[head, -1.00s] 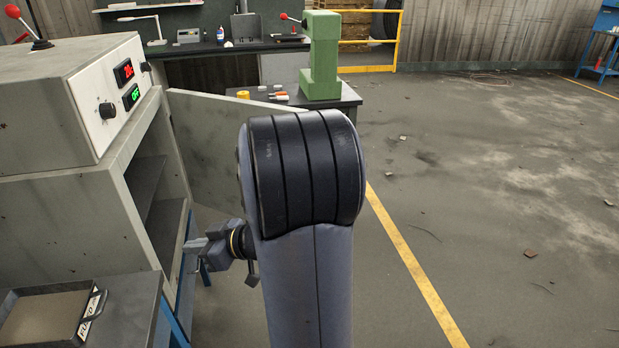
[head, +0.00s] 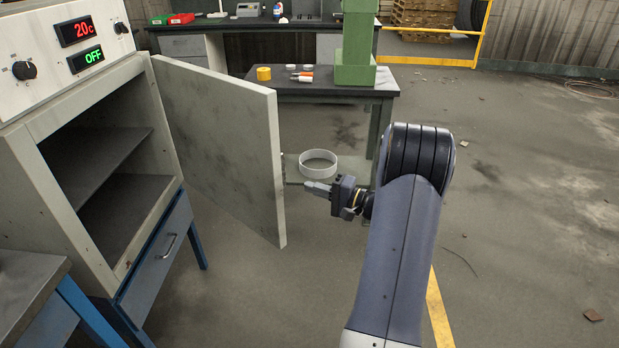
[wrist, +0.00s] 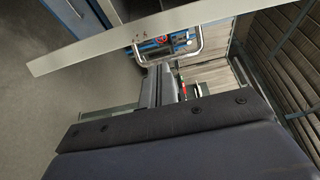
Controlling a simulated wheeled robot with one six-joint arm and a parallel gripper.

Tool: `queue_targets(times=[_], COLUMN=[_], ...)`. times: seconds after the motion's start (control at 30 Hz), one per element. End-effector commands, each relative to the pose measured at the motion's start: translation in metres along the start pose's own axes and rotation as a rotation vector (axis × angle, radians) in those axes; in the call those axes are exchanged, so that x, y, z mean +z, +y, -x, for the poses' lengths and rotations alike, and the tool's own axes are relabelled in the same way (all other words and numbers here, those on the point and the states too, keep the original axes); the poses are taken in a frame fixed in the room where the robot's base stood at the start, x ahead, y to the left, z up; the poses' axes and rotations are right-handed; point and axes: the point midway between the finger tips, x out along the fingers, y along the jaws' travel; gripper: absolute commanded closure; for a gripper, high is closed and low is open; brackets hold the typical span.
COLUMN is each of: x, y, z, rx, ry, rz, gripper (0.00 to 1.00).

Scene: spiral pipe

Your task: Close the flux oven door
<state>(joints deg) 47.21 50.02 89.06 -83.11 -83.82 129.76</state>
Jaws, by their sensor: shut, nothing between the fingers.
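The flux oven (head: 70,110) stands at the left in the head view. Its thick grey door (head: 220,140) is swung wide open, showing the dark shelves inside. My gripper (head: 310,187) is shut and empty, just right of the door's free edge and pointing left at it. I cannot tell if it touches the door. In the wrist view, the shut fingers (wrist: 157,86) lie below a pale strip (wrist: 100,53) that looks like the door's edge. A bent metal bar (wrist: 196,40) shows beyond the fingertips; I cannot tell if it is the door's handle.
A grey table (head: 38,285) stands close at the lower left. A low workbench (head: 330,88) with a green press (head: 355,45) is behind the door, with a white ring-shaped container (head: 318,164) on its lower shelf.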

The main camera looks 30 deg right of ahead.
Motion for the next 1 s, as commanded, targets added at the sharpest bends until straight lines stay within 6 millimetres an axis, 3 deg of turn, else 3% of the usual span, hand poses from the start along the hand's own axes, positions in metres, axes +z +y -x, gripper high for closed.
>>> queue_targets(times=[0.17,0.6,1.0], x=[-0.001,0.0,-0.001], y=[0.001,0.001,0.0], z=[-0.014,-0.087,-0.1], rx=[-0.005,-0.003,-0.003], ry=[-0.005,-0.003,0.0], rz=[-0.016,-0.014,-0.014], gripper=[1.0,1.0,1.0])
